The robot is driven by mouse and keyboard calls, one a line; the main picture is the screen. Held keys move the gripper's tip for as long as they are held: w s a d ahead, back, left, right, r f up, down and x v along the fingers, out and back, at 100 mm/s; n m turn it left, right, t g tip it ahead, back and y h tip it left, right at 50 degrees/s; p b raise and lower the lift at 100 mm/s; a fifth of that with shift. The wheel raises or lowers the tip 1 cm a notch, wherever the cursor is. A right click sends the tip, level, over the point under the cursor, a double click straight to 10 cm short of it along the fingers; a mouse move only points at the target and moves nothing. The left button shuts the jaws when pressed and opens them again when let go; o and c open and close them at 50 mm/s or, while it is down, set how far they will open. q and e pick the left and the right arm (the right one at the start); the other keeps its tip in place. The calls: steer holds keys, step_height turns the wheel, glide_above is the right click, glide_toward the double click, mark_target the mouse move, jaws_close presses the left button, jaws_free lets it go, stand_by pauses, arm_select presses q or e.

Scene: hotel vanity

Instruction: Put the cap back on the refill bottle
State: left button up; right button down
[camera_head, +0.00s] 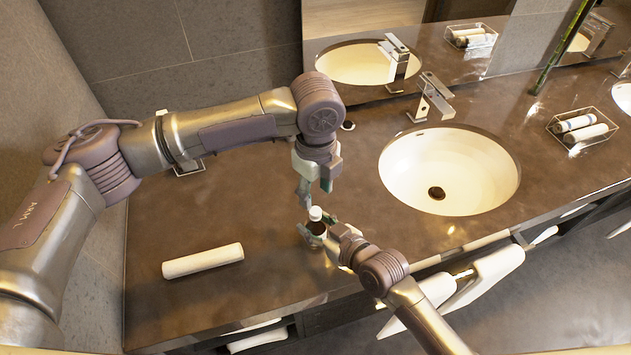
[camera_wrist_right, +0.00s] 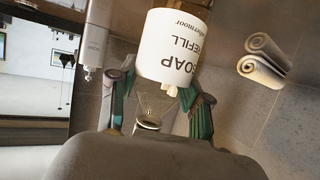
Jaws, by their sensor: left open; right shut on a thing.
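I cannot tell whether that white top is the cap or the bare neck. My left gripper (camera_head: 313,191) is open just above the bottle, pointing down; no object shows clearly between its fingers.
A rolled white towel (camera_head: 203,260) lies on the counter to the left. The sink (camera_head: 450,172) with its faucet (camera_head: 432,97) is to the right. A small dark round thing (camera_head: 348,125) lies behind my left arm. A clear tray (camera_head: 583,130) stands at far right.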

arm_select(q)
steer(key=n, duration=0.4)
steer(key=shift+r+n, duration=0.15)
steer(key=shift+n, duration=0.15)
steer(key=n, duration=0.4)
steer(key=shift+r, duration=0.1)
steer(key=n, duration=0.5)
steer(key=shift+r, duration=0.15)
steer(key=n, duration=0.4)
steer(key=shift+r, duration=0.1)
steer(key=n, duration=0.4)
steer(key=shift+r+n, duration=0.15)
steer(key=shift+n, duration=0.15)
steer(key=n, duration=0.4)
steer(key=shift+r+n, duration=0.1)
steer(key=shift+n, duration=0.2)
steer(key=n, duration=0.3)
steer(key=shift+r+n, duration=0.1)
steer(key=shift+n, duration=0.3)
steer(key=n, duration=0.4)
steer(key=shift+r+n, duration=0.15)
steer(key=shift+n, duration=0.15)
